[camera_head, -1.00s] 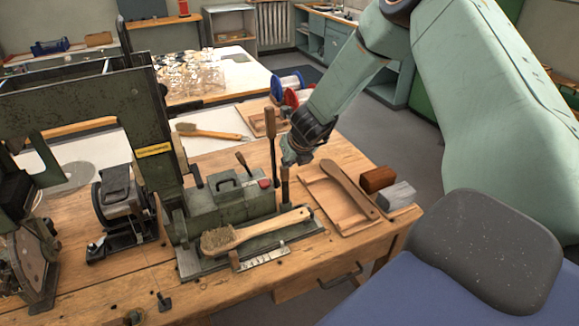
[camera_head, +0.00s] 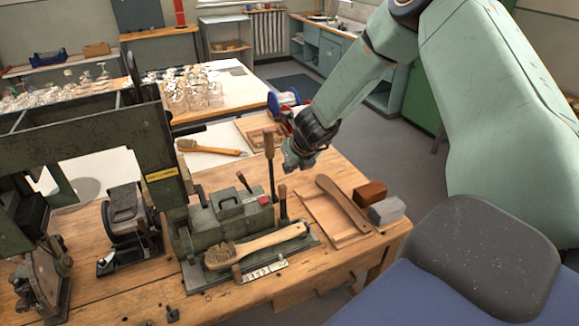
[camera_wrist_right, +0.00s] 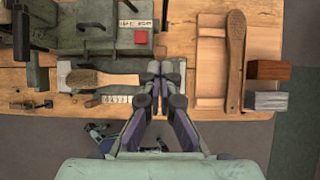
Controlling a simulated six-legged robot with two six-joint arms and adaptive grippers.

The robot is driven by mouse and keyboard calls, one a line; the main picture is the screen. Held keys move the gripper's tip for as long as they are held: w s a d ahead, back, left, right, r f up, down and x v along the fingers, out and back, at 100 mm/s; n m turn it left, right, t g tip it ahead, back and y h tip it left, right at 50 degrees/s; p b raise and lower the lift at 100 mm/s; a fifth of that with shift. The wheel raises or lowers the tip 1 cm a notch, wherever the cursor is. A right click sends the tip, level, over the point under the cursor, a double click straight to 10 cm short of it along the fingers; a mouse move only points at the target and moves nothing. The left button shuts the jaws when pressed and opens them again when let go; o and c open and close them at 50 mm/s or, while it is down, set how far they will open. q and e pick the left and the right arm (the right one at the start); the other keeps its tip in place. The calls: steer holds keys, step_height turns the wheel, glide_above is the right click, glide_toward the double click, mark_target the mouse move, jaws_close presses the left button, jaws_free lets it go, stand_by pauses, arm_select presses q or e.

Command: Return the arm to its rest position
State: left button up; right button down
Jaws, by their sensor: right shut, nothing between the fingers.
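My right gripper (camera_head: 298,160) is shut and empty. It hangs above the bench, behind the tall levers of the green machine (camera_head: 215,215) in the head view. In the right wrist view its fingers (camera_wrist_right: 160,75) meet at the tip, over the bench's front part. A wooden brush (camera_head: 255,245) with pale bristles lies on the machine's front plate, bristle end to the left; it also shows in the right wrist view (camera_wrist_right: 108,79). My left gripper is not in view.
Another brush (camera_head: 212,147) lies on a white sheet behind. A tall dark press (camera_head: 150,145) stands left. A grey-backed chair (camera_head: 485,245) is front right.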

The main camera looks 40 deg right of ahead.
steer(key=shift+w+f, duration=0.1)
steer(key=shift+f, duration=0.05)
stand_by(0.3)
steer(key=s+a+f+m+g+b, duration=0.2)
steer(key=s+a+f+m+b, duration=0.4)
steer(key=s+f+m, duration=0.5)
steer(key=s+a+f+m+g+y+b, duration=0.1)
steer(key=s+a+f+m+g+b, duration=0.1)
steer(key=s+a+f+m+b, duration=0.5)
steer(key=s+a+f+m+g+b, duration=0.2)
steer(key=s+a+f+m+b, duration=0.5)
steer(key=s+f+m+b, duration=0.5)
steer(key=s+f+m, duration=0.3)
steer(key=s+f, duration=0.5)
steer(key=f, duration=0.2)
steer(key=shift+s+f+m, duration=0.15)
steer(key=shift+s+m, duration=0.05)
steer(key=shift+m, duration=0.2)
